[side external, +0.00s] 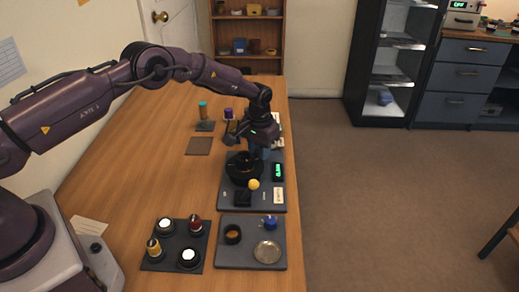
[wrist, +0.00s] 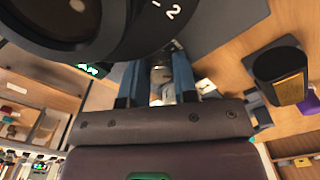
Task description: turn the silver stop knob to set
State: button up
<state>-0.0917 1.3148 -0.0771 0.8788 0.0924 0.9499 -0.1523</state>
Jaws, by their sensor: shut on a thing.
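The silver stop knob (wrist: 161,74) shows in the wrist view between the two blue fingers of my gripper (wrist: 158,88), which is shut on it. It sits just beside a large black ring (wrist: 110,45) with white marks and a "2". In the side view my gripper (side external: 259,152) points down at the far right side of the black round lens unit (side external: 243,168) on a dark grey base plate (side external: 236,200). The knob is hidden there behind the gripper and lens. Its set mark cannot be read in either view.
A tray with several knobs (side external: 178,263) and a tray with a silver dish (side external: 267,251) stand nearer.

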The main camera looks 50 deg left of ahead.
jog(key=m, duration=0.5)
jog(key=shift+m, duration=0.3)
dwell(0.4)
jog(key=o, duration=0.9)
jog(key=shift+o, duration=0.2)
jog(key=shift+d, duration=0.1)
